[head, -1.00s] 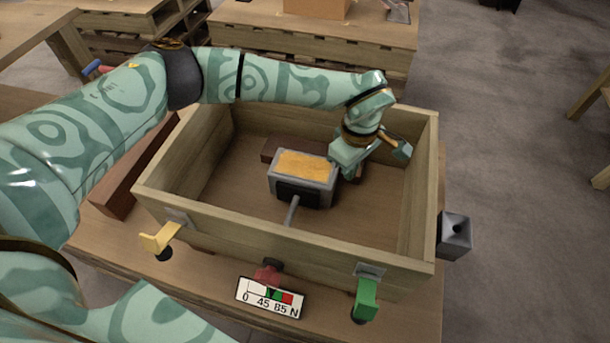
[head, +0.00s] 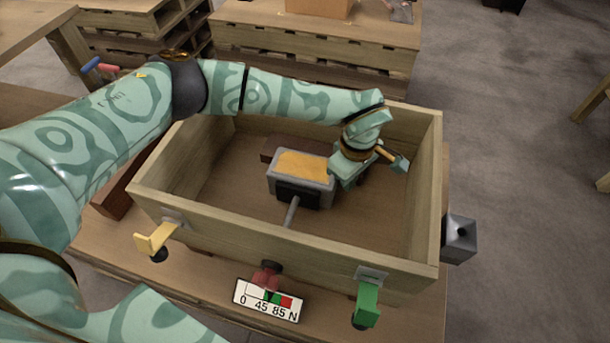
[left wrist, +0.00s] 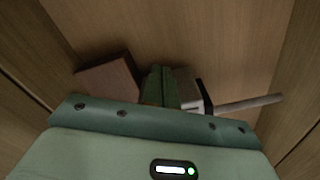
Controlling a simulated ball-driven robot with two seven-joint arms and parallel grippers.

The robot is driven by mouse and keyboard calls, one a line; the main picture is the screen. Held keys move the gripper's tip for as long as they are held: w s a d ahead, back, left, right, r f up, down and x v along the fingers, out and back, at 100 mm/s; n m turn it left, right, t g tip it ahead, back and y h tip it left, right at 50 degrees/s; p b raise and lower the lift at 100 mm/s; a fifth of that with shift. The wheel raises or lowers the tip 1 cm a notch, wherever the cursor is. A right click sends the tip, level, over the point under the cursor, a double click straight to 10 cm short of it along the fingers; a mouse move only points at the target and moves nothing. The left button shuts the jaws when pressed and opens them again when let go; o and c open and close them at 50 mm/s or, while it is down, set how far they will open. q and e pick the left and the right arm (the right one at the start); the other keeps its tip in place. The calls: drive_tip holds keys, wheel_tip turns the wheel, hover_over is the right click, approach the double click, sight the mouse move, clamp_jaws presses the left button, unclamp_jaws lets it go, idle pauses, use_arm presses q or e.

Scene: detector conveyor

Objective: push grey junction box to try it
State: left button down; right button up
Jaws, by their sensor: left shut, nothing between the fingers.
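The grey junction box (head: 318,193) with a yellow-tan top sits inside the wooden crate (head: 210,217). A grey rod runs from its near side to the crate's front wall. My left gripper (head: 345,183) is shut and empty, pointing down into the crate right beside the box's right side. Whether it touches the box is not clear. In the left wrist view the closed fingers (left wrist: 160,86) are next to a small visible part of the box (left wrist: 196,96) and the rod. The rest of the box is hidden there by the gripper body. My right gripper is not in view.
A brown block (head: 280,146) lies behind the box. On the crate's front are a yellow latch (head: 155,238), a green latch (head: 366,304), a red plunger (head: 265,275) and a 0-45-85 N gauge plate (head: 268,300). A grey block (head: 459,240) is at the right wall. The crate's right floor is clear.

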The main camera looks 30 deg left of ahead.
use_arm(q)
drive_tip(key=shift+s+a+p, duration=0.1)
drive_tip(key=shift+a+p, duration=0.2)
drive_tip(key=shift+a, duration=0.3)
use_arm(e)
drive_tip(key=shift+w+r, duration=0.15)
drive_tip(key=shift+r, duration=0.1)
use_arm(q)
drive_tip(key=shift+a+p, duration=0.35)
drive_tip(key=shift+p, duration=0.05)
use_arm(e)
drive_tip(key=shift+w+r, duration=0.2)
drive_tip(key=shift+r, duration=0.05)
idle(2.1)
use_arm(q)
drive_tip(key=shift+d, duration=0.15)
